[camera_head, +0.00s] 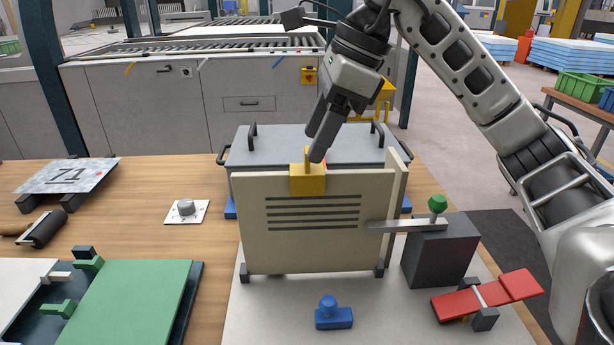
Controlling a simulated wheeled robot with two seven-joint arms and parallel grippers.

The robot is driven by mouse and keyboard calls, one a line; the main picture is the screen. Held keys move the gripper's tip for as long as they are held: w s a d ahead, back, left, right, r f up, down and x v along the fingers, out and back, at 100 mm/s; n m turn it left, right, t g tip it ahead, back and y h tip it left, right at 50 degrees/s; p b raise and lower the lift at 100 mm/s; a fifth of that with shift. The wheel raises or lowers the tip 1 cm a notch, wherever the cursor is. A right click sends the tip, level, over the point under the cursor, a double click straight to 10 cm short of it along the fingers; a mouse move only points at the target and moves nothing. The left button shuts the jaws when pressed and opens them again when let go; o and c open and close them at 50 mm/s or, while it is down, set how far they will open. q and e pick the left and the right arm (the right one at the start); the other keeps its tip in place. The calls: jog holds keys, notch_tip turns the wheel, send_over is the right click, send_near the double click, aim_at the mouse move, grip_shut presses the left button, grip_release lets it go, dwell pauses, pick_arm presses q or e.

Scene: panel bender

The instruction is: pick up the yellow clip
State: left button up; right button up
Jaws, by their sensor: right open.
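The yellow clip (307,182) sits on the top edge of an upright cream panel (270,240) with dark slots, and its thin tab sticks up. My right gripper (317,145) comes down from the upper right with its jaws open. Its fingertips are right at the clip's tab, one just right of it; I cannot tell whether they touch it. A small red bit shows at the clip's right side. My left gripper is out of view.
A grey lidded box (275,147) stands behind the panel. A dark block (440,255) with a metal arm and green knob (437,203) is at the right. A red-handled tool (487,296), blue knob (331,315) and green plate (135,300) lie in front.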

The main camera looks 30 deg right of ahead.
aim_at(302, 169)
jog(key=x, duration=0.5)
jog(key=shift+a+f+p, duration=0.25)
jog(key=shift+f+p, duration=0.05)
jog(key=shift+f, duration=0.05)
jog(key=c, duration=1)
